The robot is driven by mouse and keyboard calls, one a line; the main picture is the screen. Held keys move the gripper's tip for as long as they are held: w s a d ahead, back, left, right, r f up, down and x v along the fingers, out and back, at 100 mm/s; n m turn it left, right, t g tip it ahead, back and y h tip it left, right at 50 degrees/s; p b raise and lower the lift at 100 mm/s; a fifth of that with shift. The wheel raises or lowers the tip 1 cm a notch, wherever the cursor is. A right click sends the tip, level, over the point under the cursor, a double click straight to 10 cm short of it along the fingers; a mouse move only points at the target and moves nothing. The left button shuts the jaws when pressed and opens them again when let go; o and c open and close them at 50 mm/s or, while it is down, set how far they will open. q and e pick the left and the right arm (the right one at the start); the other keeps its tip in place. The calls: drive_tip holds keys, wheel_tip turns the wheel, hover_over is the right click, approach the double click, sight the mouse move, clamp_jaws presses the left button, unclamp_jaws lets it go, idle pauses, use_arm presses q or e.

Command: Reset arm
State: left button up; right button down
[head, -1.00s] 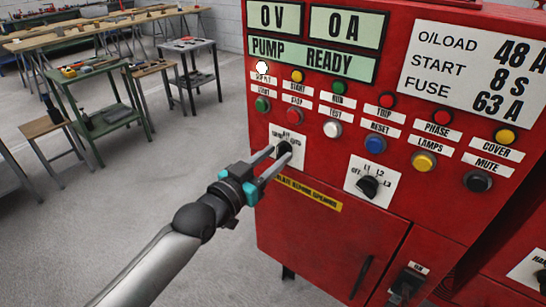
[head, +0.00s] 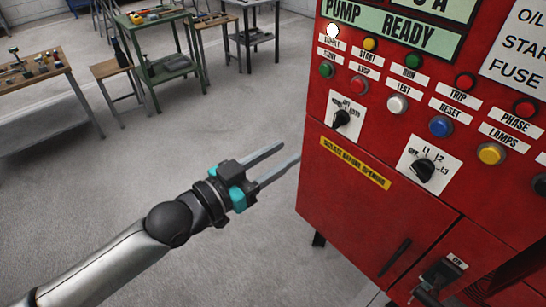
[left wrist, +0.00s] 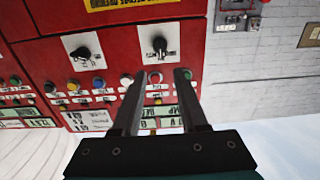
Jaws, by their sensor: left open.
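My left gripper (head: 272,165) is open and empty, its two grey fingers pointing toward the red control panel (head: 330,215). In the head view it is in front of and left of the panel, apart from its selector knobs. The left wrist view also shows the open fingers (left wrist: 158,98), with the panel beyond them upside down. The black left selector knob (head: 341,118) sits on a white plate, and it also shows in the left wrist view (left wrist: 159,45). A second selector knob (head: 424,170) is to its right. My right gripper is not in view.
The panel carries several coloured buttons and lamps, including a blue one (head: 440,126) by the RESET label. A display (head: 395,30) reads PUMP READY. A green work table (head: 165,68) and benches stand behind at left. The grey floor between is clear.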

use_arm(q)
drive_tip(key=shift+s+a, duration=0.4)
drive_tip(key=shift+a, duration=0.1)
drive_tip(key=w+a+f+n+t+y, duration=0.1)
drive_tip(key=w+a+f+n+y, duration=0.25)
drive_tip(key=f, duration=0.65)
drive_tip(key=w+a+f+n+y, duration=0.15)
drive_tip(key=a+f+y, duration=0.35)
drive_tip(key=f, duration=0.5)
drive_tip(key=s+a+f+g+y, duration=0.1)
drive_tip(key=s+a+f, duration=0.15)
drive_tip(key=f, duration=0.25)
drive_tip(key=s+a+f+n+g+y+b, duration=0.1)
drive_tip(key=s+a+f, duration=0.15)
drive_tip(key=f, duration=0.35)
drive_tip(key=s+a+f+g+y, duration=0.1)
drive_tip(key=s+a+f, duration=0.15)
drive_tip(key=f, duration=0.25)
drive_tip(key=s+a+f+n+g+y, duration=0.1)
drive_tip(key=s+a+f+g+y, duration=0.3)
drive_tip(key=s+f, duration=0.95)
drive_tip(key=s+f+g, duration=0.2)
drive_tip(key=s+f, duration=0.1)
drive_tip(key=s, duration=0.7)
drive_tip(key=s+f+n+g+h, duration=0.1)
drive_tip(key=s+f+g, duration=0.1)
drive_tip(key=s, duration=0.9)
drive_tip(key=shift+a+f+b, duration=0.3)
drive_tip(key=shift+a+f, duration=0.05)
drive_tip(key=shift+f, duration=0.05)
